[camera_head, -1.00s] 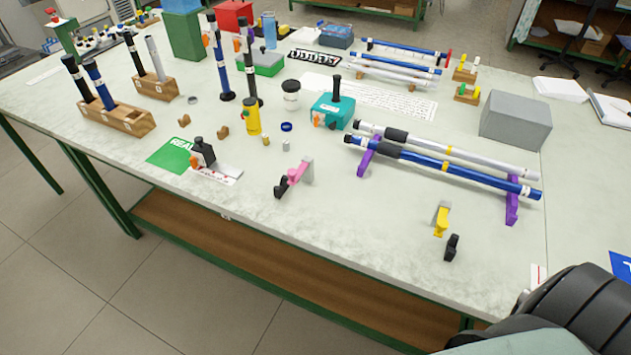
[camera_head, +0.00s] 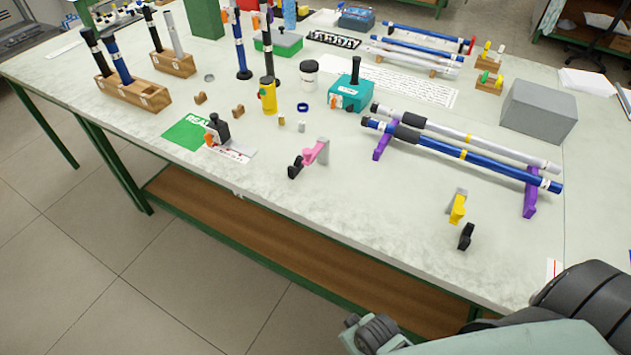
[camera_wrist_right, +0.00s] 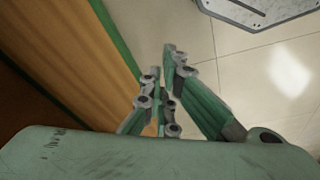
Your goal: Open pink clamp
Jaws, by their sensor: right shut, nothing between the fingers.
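The pink clamp (camera_head: 314,152) stands near the front edge of the table, with a grey part at its back and a black knob at its front. Whether its jaw is open or closed is too small to tell. My right arm comes in at the bottom right of the head view, well apart from the clamp. My right gripper (camera_wrist_right: 166,75) shows in the right wrist view, its fingers together and empty, over the floor beside the table's wooden shelf. My left gripper is in neither view.
A yellow clamp (camera_head: 457,209) stands to the right near the front edge. Blue and white rods lie on purple supports (camera_head: 531,198) behind it. A green mat (camera_head: 188,132) with a black-handled item beside it is to the left. The table front (camera_head: 370,220) between the clamps is clear.

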